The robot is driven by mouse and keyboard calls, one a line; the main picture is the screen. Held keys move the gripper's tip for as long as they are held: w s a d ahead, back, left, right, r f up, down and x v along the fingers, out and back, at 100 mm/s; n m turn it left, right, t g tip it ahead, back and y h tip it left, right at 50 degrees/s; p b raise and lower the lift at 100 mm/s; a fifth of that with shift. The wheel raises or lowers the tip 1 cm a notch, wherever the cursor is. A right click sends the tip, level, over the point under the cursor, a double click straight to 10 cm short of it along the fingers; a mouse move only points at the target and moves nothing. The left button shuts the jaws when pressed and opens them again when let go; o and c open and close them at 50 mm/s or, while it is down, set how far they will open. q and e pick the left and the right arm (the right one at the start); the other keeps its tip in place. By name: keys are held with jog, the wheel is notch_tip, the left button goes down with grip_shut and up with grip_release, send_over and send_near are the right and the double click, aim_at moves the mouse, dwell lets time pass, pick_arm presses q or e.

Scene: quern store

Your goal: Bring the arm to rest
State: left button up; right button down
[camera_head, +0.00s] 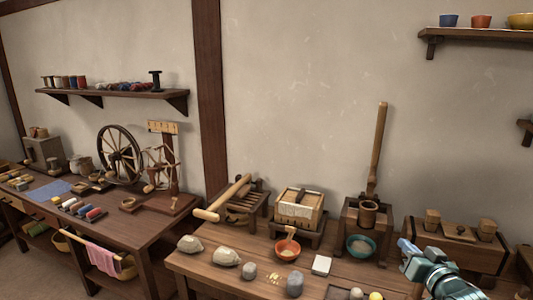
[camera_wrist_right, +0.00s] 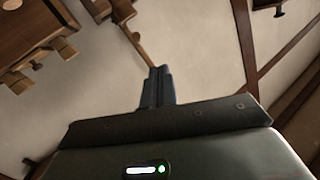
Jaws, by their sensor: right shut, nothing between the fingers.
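My right gripper (camera_head: 404,246) is at the lower right of the head view, in front of the right table's wooden box. In the right wrist view its fingers (camera_wrist_right: 158,86) are together with nothing between them. My left gripper does not show in either view.
The right table (camera_head: 210,265) holds a red bowl (camera_head: 288,249), a teal bowl (camera_head: 361,246), a tall wooden pestle (camera_head: 378,145), stones and a wooden box (camera_head: 462,247). A left table (camera_head: 150,233) carries a spinning wheel (camera_head: 120,155). Shelves (camera_head: 110,93) hang on the wall.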

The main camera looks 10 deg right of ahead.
jog(key=s+a+f+n+g+y, duration=0.1)
jog(key=s+a+f+n+g, duration=0.3)
jog(key=s+f, duration=0.4)
jog(key=s+a+f+n+g+y, duration=0.1)
jog(key=s+a+f+n, duration=0.3)
jog(key=s+a+f, duration=0.4)
jog(key=s+a+f+n+g+y, duration=0.1)
jog(key=s+a+f+n+g, duration=0.25)
jog(key=s+f, duration=0.55)
jog(key=a+m+t, duration=0.1)
jog(key=a+m, duration=0.4)
jog(key=a, duration=0.6)
jog(key=shift+a+r+y, duration=0.3)
jog(key=shift+a+r, duration=0.1)
jog(key=shift+r, duration=0.05)
jog(key=shift+t, duration=0.25)
